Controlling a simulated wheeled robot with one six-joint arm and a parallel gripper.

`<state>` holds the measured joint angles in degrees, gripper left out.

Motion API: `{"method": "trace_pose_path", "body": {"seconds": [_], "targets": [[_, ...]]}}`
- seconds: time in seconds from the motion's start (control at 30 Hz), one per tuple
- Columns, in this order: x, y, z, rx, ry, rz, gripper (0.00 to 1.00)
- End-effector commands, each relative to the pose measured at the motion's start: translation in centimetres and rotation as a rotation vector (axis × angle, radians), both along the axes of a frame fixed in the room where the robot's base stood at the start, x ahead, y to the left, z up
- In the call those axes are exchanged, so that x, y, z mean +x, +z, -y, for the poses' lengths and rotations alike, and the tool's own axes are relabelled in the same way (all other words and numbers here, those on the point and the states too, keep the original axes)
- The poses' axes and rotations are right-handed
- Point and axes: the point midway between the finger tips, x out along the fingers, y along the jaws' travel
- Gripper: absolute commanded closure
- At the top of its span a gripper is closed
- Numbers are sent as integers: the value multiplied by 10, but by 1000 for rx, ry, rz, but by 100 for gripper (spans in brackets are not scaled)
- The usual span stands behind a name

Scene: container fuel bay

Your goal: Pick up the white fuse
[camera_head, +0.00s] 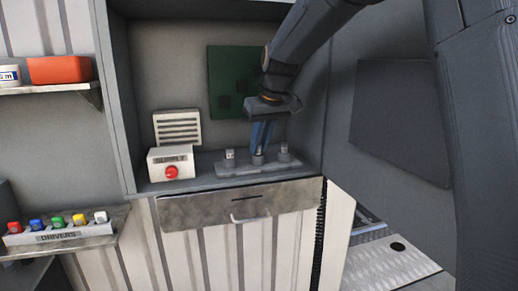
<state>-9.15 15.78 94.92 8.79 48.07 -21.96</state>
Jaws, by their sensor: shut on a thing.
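My gripper (262,137) points down over the middle post of a grey fuse base (233,168) on the counter of the bay. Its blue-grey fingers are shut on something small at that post. The held thing is mostly hidden by the fingers, and its colour cannot be made out.
A white box with a red button (171,172) stands left of the base. A vent (177,128) and green board (228,82) are on the back wall. A drawer (241,207) is below. At left are a driver rack (60,237) and a shelf with a red box (60,69).

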Motion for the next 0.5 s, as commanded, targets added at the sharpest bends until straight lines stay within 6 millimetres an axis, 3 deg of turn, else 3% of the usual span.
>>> {"method": "trace_pose_path", "body": {"seconds": [0.37, 0.5], "targets": [[1, 36, 0, 1, 1, 5, 100], [-19, 33, 10, 0, -2, 1, 100]]}}
